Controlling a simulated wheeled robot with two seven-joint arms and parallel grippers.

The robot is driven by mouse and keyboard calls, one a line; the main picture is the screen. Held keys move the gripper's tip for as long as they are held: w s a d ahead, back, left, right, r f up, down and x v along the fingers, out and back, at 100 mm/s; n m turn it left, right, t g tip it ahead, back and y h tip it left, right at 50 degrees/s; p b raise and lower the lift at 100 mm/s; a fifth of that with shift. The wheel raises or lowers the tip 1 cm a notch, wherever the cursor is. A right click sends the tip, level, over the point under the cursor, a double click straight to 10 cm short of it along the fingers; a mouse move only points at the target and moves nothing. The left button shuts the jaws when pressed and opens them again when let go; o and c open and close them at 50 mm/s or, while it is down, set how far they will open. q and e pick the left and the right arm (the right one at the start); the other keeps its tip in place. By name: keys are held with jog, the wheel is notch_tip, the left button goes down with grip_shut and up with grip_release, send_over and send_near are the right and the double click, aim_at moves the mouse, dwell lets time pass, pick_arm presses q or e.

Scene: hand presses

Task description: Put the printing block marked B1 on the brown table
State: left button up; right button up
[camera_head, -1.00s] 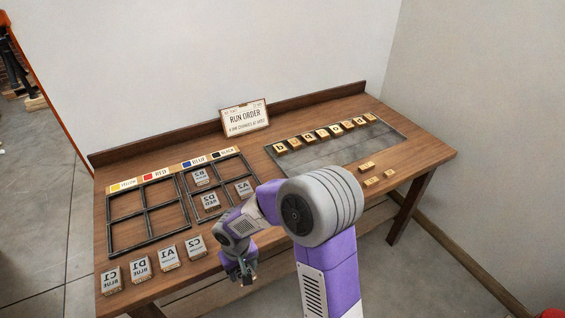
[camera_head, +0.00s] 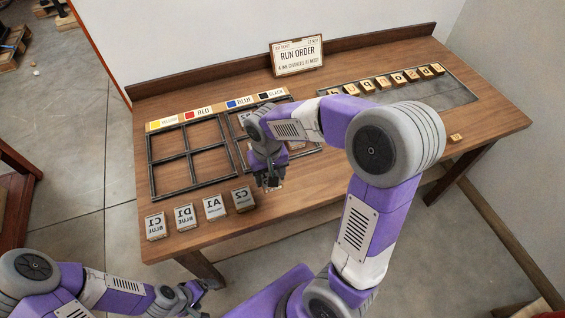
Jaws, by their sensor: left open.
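No block that reads B1 shows. Along the front of the brown wooden table (camera_head: 225,223) stand grey blocks: C1 (camera_head: 155,226), D1 (camera_head: 185,217), A1 (camera_head: 214,207) and C2 (camera_head: 243,199). My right gripper (camera_head: 269,183) hangs over the table just right of C2, below the right-hand black frame (camera_head: 283,98). Whether its jaws hold anything is unclear. Its arm hides much of that frame and the blocks in it. My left gripper (camera_head: 203,295) is low at the bottom left, off the table's front edge, open and empty.
The left-hand black frame (camera_head: 187,155) has empty cells, with colour labels (camera_head: 205,114) behind it. A run order sign (camera_head: 297,56) stands at the back. Wooden pieces lie in a tray (camera_head: 455,92) at right. Another brown piece of furniture (camera_head: 17,172) shows at the left edge.

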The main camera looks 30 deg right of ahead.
jog(key=shift+f+b, duration=1)
jog(key=shift+f, duration=2)
jog(key=shift+f, duration=0.15)
jog(key=o, duration=1.1)
jog(key=shift+r, duration=0.35)
notch_tip(320, 180, up, 12)
jog(key=p, duration=0.4)
jog(key=shift+f, duration=0.15)
